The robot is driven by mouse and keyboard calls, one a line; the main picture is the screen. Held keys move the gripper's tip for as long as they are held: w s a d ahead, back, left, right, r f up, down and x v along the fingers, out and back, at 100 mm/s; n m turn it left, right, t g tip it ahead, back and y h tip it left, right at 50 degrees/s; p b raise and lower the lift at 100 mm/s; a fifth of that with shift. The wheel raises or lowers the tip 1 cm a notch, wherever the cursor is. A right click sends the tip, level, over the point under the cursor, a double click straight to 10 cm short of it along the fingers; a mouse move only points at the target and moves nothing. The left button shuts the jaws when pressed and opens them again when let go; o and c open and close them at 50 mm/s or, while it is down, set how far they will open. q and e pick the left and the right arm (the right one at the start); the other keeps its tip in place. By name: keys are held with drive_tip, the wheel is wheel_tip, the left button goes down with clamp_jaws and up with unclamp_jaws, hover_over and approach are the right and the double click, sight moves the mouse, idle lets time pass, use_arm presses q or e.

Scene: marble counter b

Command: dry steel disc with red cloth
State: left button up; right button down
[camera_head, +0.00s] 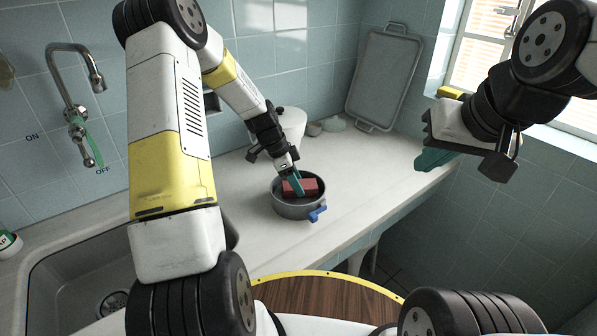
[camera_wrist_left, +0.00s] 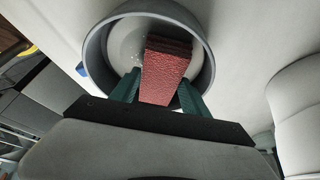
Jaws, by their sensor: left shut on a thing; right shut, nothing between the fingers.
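The red cloth (camera_head: 307,187) is a folded, textured block inside a round grey pan with a blue clip at its front edge. My left gripper (camera_head: 294,184) is shut on the red cloth, which also shows between the green fingers in the left wrist view (camera_wrist_left: 165,75). The pale round floor inside the pan, seemingly the steel disc (camera_wrist_left: 125,42), shows a few small light specks like droplets. The cloth covers part of it; whether they touch I cannot tell. My right gripper (camera_head: 432,158) is shut and empty, raised at the right, away from the pan.
The pan (camera_head: 296,210) stands near the counter's front edge. A sink (camera_head: 75,275) with a tap is at the left. A white container (camera_head: 291,122), small rounded items and a leaning grey tray (camera_head: 384,78) stand at the back. The counter right of the pan is clear.

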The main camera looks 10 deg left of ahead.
sight(289, 189)
use_arm(q)
drive_tip(key=shift+w+d+f, duration=0.1)
drive_tip(key=shift+d, duration=0.05)
drive_tip(key=shift+s+a+f, duration=0.2)
drive_tip(key=shift+s+a, duration=1.05)
drive_tip(key=shift+s, duration=0.1)
drive_tip(key=shift+w+r, duration=0.1)
drive_tip(key=shift+r, duration=3)
drive_tip(key=shift+r, duration=0.1)
drive_tip(key=shift+r, duration=1.45)
